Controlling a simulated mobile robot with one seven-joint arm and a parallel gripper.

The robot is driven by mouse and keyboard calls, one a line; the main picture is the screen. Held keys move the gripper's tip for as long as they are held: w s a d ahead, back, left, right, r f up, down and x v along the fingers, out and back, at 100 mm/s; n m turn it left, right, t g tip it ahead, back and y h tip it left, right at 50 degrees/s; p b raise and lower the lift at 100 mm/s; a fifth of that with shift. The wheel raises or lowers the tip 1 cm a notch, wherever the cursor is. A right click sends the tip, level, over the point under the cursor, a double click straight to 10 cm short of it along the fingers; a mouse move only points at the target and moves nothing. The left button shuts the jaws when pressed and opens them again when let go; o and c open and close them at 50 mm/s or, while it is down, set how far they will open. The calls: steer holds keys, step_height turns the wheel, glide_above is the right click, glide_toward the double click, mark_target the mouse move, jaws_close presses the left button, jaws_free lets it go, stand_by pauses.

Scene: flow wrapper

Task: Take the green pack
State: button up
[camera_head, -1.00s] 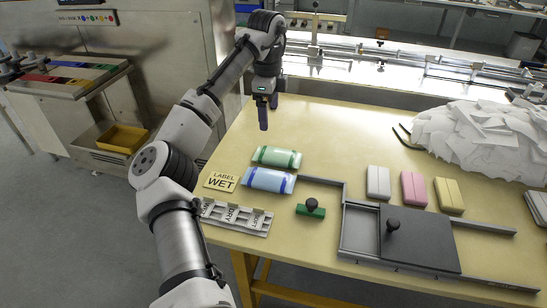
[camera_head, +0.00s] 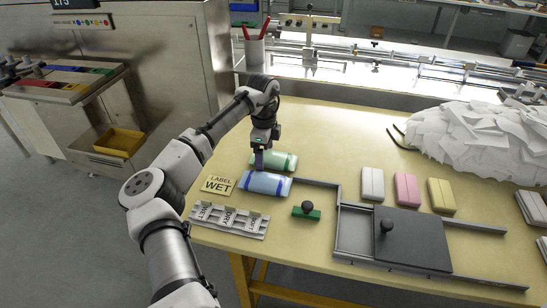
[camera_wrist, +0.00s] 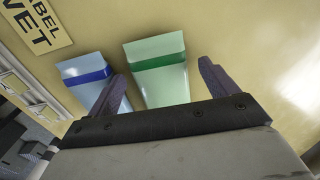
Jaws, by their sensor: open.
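The green pack (camera_head: 284,161) lies flat on the yellow table, just behind the blue pack (camera_head: 264,184). In the wrist view the green pack (camera_wrist: 158,70) has a darker green band and lies between the lines of my two fingers. My gripper (camera_head: 261,160) is open and empty, low over the left end of the green pack. In the wrist view my gripper (camera_wrist: 165,80) has one finger over the gap side near the blue pack (camera_wrist: 85,75) and the other to the right of the green pack. I cannot tell the exact height of the fingertips.
A "LABEL WET" sign (camera_head: 218,185) and a grey slotted tray (camera_head: 229,221) lie to the left. A green block with a black knob (camera_head: 306,210) sits in front. White, pink and yellow packs (camera_head: 407,189) are to the right. Table (camera_head: 330,130) behind the packs is clear.

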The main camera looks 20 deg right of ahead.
steer(key=shift+f, duration=0.35)
steer(key=c, duration=1)
steer(key=shift+c, duration=0.2)
